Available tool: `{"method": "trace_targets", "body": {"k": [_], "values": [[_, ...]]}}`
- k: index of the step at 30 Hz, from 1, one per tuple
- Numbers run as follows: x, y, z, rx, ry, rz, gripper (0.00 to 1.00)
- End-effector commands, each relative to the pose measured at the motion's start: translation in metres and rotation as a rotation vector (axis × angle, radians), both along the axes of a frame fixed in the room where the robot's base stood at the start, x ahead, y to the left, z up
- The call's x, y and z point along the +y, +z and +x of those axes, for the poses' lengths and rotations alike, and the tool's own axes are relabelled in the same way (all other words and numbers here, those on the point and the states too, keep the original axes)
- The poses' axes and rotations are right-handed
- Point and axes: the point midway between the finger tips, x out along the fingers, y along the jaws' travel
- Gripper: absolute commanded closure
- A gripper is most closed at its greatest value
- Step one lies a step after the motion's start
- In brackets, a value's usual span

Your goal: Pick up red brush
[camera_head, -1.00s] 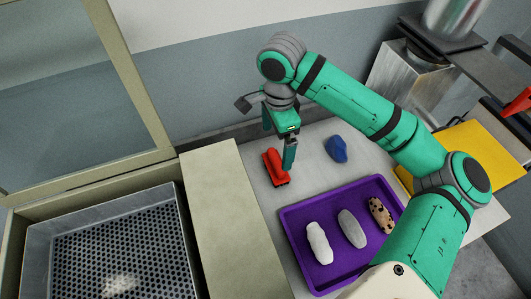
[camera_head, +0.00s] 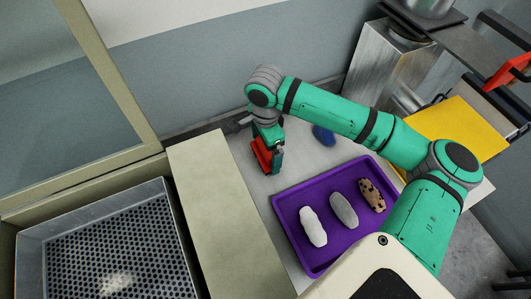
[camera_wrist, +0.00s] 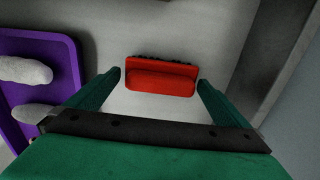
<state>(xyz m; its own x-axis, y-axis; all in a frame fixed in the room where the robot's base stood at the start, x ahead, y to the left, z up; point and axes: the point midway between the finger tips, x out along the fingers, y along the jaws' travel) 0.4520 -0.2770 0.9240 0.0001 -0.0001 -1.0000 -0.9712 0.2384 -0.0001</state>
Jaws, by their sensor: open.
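The red brush (camera_head: 261,154) lies on the pale table top, left of the purple tray. In the wrist view the red brush (camera_wrist: 160,82) shows whole, its long side running across the gap between the fingertips, with a dark strip along its far edge. My gripper (camera_head: 267,158) is low over the brush and partly hides it in the head view. In the wrist view my gripper (camera_wrist: 159,79) is open, with one finger off each end of the brush and a small gap on both sides. I cannot tell how deep the fingertips reach.
The purple tray (camera_head: 320,268) holds a white, a grey and a spotted roll. A blue lump (camera_head: 323,135) lies behind the tray, partly under my arm. A beige ledge (camera_head: 220,205) and a perforated bin (camera_head: 105,250) are at the left. A yellow panel (camera_head: 460,130) is at the right.

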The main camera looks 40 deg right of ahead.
Motion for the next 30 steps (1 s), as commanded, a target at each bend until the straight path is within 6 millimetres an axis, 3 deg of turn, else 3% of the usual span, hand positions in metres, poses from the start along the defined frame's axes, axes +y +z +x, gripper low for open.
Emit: {"method": "trace_targets", "body": {"k": [7,12,14,23,30], "values": [[0.001,-0.002,0.000,0.000,0.002,0.000,0.00],[0.001,-0.002,0.001,0.000,0.003,0.000,0.34],[0.001,-0.002,0.001,0.000,0.003,0.000,0.38],[0.003,0.000,0.001,-0.001,0.006,0.001,0.38],[0.009,0.020,0.004,-0.002,0.019,0.000,0.38]]}}
